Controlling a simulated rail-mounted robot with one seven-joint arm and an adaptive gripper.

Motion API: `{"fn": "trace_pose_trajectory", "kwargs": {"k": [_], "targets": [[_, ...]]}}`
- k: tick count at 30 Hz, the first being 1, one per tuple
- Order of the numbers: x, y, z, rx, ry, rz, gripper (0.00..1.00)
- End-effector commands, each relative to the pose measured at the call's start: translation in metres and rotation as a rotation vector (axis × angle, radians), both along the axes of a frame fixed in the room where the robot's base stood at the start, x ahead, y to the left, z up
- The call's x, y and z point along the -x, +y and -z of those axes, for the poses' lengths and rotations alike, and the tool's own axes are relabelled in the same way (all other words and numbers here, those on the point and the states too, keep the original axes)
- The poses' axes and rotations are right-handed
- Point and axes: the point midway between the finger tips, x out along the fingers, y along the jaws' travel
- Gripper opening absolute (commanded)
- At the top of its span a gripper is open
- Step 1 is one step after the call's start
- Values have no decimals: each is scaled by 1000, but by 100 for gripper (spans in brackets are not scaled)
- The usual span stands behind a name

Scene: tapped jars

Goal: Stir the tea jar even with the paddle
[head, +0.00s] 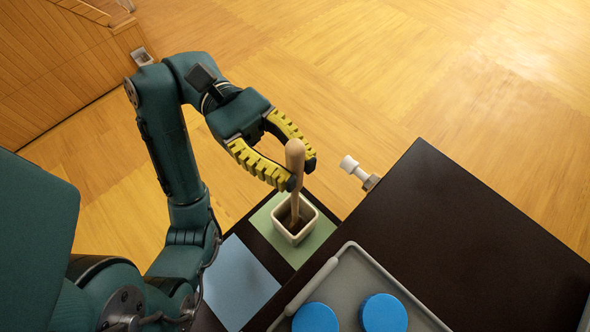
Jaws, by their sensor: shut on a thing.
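A wooden paddle (296,165) stands nearly upright, its lower end down inside a small square cream jar (308,226). Some brown contents show low in the jar, but how even they are I cannot tell. The jar stands on a green mat (321,236). My gripper (299,173) has yellow ribbed fingers and is shut on the upper part of the paddle, above the jar's rim. The paddle's lower tip is hidden inside the jar.
A blue mat (238,283) lies left of the green one. A grey tray (347,268) with two blue round lids (384,313) is at the front. A white-ended tap (349,165) juts near the jar's right. The dark tabletop (470,240) at right is bare.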

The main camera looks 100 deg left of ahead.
Motion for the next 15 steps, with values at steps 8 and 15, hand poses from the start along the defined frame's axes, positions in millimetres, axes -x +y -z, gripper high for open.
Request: {"fn": "trace_pose_trajectory", "kwargs": {"k": [8, 15], "targets": [[0, 0, -38, -3, 0, -1, 0], [0, 0, -78, -2, 0, 0, 0]]}}
